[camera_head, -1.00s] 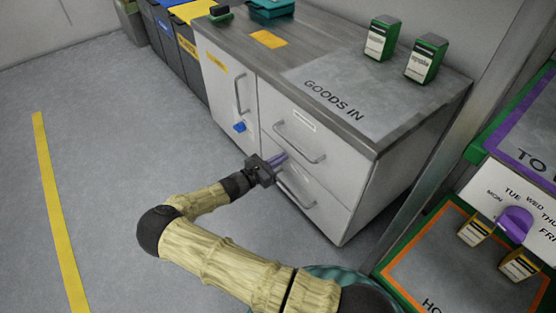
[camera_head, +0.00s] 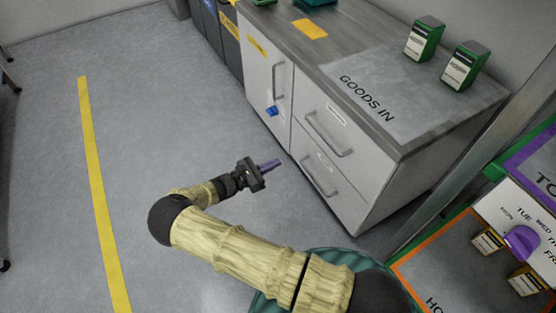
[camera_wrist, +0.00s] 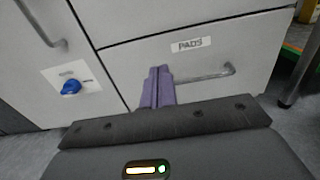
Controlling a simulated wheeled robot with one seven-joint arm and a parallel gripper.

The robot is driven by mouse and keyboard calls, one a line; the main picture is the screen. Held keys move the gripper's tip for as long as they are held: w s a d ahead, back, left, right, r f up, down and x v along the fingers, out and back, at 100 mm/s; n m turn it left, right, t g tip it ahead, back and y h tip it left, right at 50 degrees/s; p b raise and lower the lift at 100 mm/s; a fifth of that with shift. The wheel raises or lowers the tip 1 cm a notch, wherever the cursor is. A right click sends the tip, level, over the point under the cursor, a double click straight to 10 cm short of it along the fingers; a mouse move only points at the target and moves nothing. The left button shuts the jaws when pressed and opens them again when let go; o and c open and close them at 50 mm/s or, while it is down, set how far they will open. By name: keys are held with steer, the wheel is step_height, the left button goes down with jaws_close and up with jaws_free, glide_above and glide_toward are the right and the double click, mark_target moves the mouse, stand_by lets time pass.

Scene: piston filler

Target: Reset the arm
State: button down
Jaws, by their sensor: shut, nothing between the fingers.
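My gripper (camera_head: 268,166) is in the middle of the head view, in front of the grey cabinet (camera_head: 361,190). Its purple fingers are shut together with nothing between them. They also show in the wrist view (camera_wrist: 158,88), in front of a drawer labelled PADS (camera_wrist: 200,65). In the head view the fingers are apart from the drawer handles, with floor visible around them. My arm reaches in from the bottom right and bends at the elbow. The cabinet's drawers and door look closed.
The upper drawer handle (camera_head: 329,135) and lower drawer handle (camera_head: 319,176) stick out from the cabinet front. A blue knob (camera_head: 272,111) is on the door. Two green-and-white boxes (camera_head: 424,38) (camera_head: 464,66) stand on top. Open floor (camera_head: 170,110) lies left of the cabinet.

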steer(key=shift+w+d, duration=0.1)
steer(key=shift+d, duration=0.05)
steer(key=s+d+r+m+g+y+p, duration=0.5)
steer(key=s+d+r+m+g+y, duration=0.15)
steer(key=d+r+m+g, duration=0.35)
steer(key=s+d+r+m+t+y+p, duration=0.2)
steer(key=s+r+m+y+p, duration=0.35)
steer(key=r, duration=0.75)
steer(key=s+d+r+m+t+y+p, duration=0.15)
steer(key=s+r+m+y, duration=0.25)
steer(key=s+r+m, duration=0.6)
step_height(320, 180, up, 40)
steer(key=w+n+p, duration=0.2)
steer(key=p, duration=3.6)
steer(key=shift+w+t, duration=0.35)
steer(key=shift+t, duration=0.1)
steer(key=shift+a+f, duration=0.1)
